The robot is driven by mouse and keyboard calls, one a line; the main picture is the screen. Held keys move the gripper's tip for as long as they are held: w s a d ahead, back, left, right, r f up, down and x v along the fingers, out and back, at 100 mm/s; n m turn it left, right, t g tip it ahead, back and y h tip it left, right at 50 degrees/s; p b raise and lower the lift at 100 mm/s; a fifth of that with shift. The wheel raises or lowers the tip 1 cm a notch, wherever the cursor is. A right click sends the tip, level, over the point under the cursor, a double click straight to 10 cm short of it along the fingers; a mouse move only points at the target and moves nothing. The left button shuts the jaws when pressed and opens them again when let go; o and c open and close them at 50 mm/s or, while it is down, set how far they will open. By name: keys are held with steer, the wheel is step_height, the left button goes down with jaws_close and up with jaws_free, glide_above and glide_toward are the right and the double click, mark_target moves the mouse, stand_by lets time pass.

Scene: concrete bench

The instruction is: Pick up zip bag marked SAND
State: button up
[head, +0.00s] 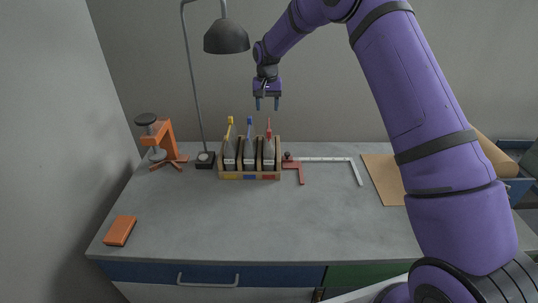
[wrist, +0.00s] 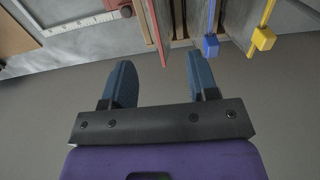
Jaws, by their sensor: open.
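Three upright bags stand in a wooden rack (head: 250,177) on the bench. They have a yellow top piece (head: 229,121), a blue one (head: 249,122) and a red one (head: 268,124). I cannot read any marking, so I cannot tell which bag is SAND. My gripper (head: 267,106) is open and empty, pointing down above the red-topped bag. In the wrist view, my gripper (wrist: 162,72) has the red edge (wrist: 158,32) beyond and between its fingers. The blue slider (wrist: 211,46) and yellow slider (wrist: 263,38) lie to the right.
A lamp (head: 227,37) stands behind the rack's left side. An orange stand (head: 161,140) is further left, and an orange block (head: 120,230) lies front left. A white-and-red measuring tool (head: 325,160) and a brown board (head: 383,178) lie right. The front middle is clear.

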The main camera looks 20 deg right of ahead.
mark_target(269, 127)
steer(key=f, duration=1)
steer(key=shift+s+d+f, duration=0.1)
steer(key=shift+d+f, duration=0.05)
steer(key=shift+d, duration=0.1)
jaws_close()
